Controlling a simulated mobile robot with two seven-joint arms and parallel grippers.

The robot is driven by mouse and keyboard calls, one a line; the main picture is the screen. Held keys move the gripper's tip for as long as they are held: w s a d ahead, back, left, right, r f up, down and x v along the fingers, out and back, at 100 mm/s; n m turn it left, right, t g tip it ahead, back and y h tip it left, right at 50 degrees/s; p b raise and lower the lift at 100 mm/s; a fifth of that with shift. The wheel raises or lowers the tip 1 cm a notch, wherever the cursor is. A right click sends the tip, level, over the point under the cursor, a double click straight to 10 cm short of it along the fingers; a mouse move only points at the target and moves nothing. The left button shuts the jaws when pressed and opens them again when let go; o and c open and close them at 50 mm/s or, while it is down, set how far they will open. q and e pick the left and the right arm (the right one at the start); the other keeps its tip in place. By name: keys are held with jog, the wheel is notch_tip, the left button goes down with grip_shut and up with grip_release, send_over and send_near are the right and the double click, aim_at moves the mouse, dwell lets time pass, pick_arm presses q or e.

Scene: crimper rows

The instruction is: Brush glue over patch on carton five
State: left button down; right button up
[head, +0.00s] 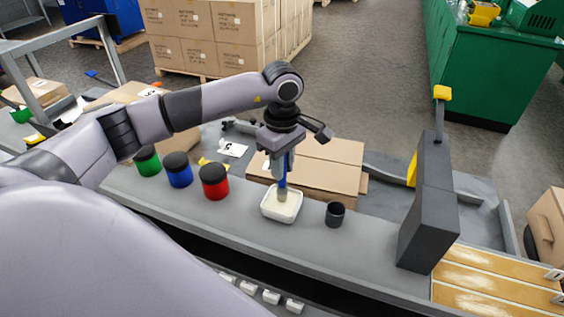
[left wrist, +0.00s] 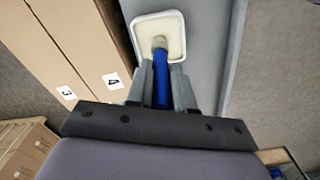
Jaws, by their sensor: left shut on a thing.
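My left gripper (head: 281,166) is shut on the blue handle of a brush (head: 282,185) and holds it upright, tip down. The brush tip is inside a white square dish (head: 268,212) of pale glue on the grey bench. In the left wrist view, the blue handle (left wrist: 162,92) runs between the fingers to the dish (left wrist: 140,30). Flat brown cartons (head: 330,175) lie just behind the dish. In the left wrist view, one carton label (left wrist: 112,81) reads 4; another label (left wrist: 67,93) is too small to read surely. I cannot make out a patch. My right gripper is not in view.
Green, blue and red jars (head: 214,182) stand left of the dish. A dark cup (head: 335,214) stands close to its right. A tall dark grey box-shaped fixture (head: 430,200) rises farther right, beside wooden slats (head: 490,290). A white card (head: 232,149) lies behind the jars.

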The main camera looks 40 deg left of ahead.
pick_arm(q)
jog(key=shift+f+b, duration=0.6)
jog(key=shift+f, duration=0.05)
dwell(2.0)
jog(key=shift+r+p, duration=2.25)
jog(key=shift+r, duration=1.4)
jog(key=shift+f, duration=0.1)
